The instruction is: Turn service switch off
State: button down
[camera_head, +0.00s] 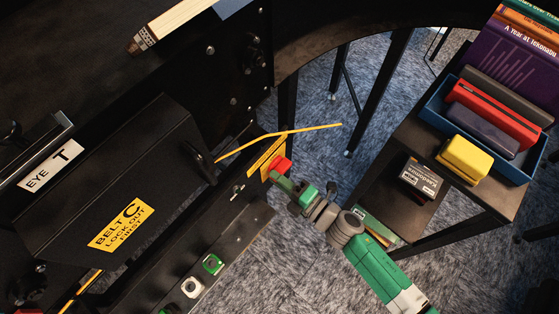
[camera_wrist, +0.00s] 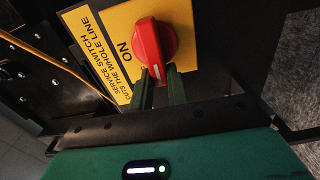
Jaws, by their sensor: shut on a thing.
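The service switch is a red rotary knob (camera_wrist: 152,40) on a yellow plate (camera_wrist: 112,24). The plate reads "SERVICE SWITCH CUTS THE WHOLE LINE", with "ON" beside the knob. A white mark on the knob's lower end lies near my fingertips. My gripper (camera_wrist: 161,76) has its two dark green fingers on either side of that lower end and is shut on it. In the head view the red knob (camera_head: 283,164) and the yellow plate (camera_head: 262,158) show at the machine's edge, with my gripper (camera_head: 279,180) against the knob. No "OFF" label is visible.
A yellow cable (camera_head: 290,132) arcs beside the plate.

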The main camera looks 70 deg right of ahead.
dwell(0.6)
jog(key=c, duration=1.4)
grip_release()
jog(key=shift+f, duration=0.1)
jog(key=shift+o, duration=0.2)
jog(key=p+v, duration=0.1)
jog(key=v, duration=0.7)
jog(key=shift+p, duration=0.35)
jog(key=shift+w, duration=0.1)
